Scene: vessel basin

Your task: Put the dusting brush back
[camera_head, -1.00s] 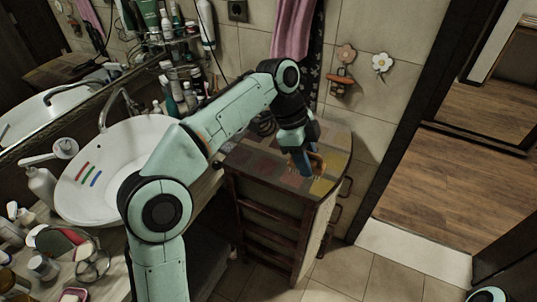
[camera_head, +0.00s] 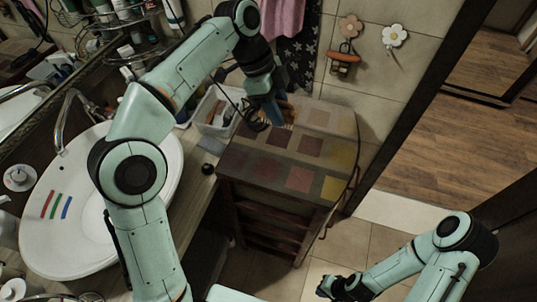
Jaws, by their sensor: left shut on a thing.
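My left gripper (camera_head: 278,116) is shut on the dusting brush (camera_head: 288,107), of which a small brown part shows beside the blue fingers. The rest of the brush is hidden by the gripper. It is over the back left part of the cabinet top (camera_head: 262,168), which has coloured squares; I cannot tell whether the brush touches it. My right gripper (camera_head: 327,288) is low at the bottom, in front of the cabinet over the floor, and holds nothing that I can see. Its finger opening is unclear.
A white bin (camera_head: 216,112) with several items stands left of the cabinet top, with a dark coiled cable (camera_head: 252,116) between. The basin (camera_head: 75,210) is at left. A pink towel (camera_head: 283,17) hangs behind. The front of the cabinet top is clear.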

